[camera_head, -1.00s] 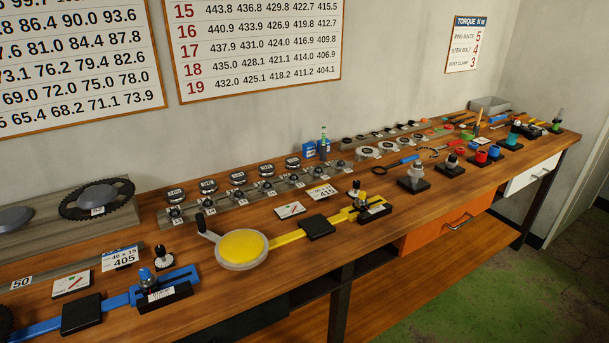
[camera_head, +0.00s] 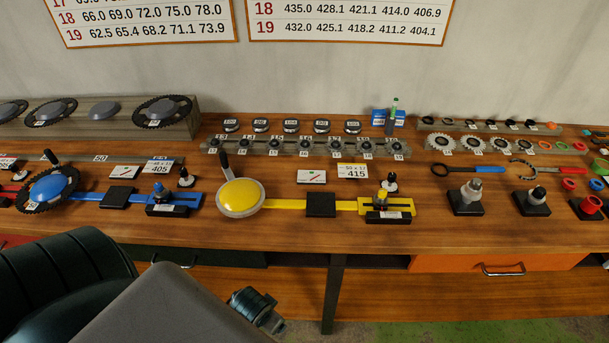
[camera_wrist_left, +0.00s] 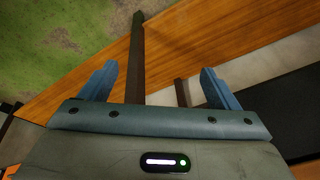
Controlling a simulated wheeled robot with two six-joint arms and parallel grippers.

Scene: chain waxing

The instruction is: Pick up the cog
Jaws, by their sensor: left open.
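Several small grey cogs sit in a row on a grey rail (camera_head: 205,146) at the middle of the bench, with number labels. Several silver toothed cogs (camera_head: 473,144) lie on a rack to the right. Large black toothed rings (camera_head: 163,110) stand on a board at the left. I cannot tell which one the task means. My left gripper (camera_wrist_left: 158,70) is open and empty in the left wrist view, with floor and bench wood beyond its fingers. In the head view my left arm is at the bottom, in front of the bench and apart from the cogs. My right gripper is not in view.
A blue fixture (camera_head: 125,198) with a toothed ring and a yellow fixture (camera_head: 290,206) lie along the bench front. Blue-handled tools (camera_head: 490,169) and dark stands (camera_head: 467,208) are at the right. The bench's front edge is between my arm and these items.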

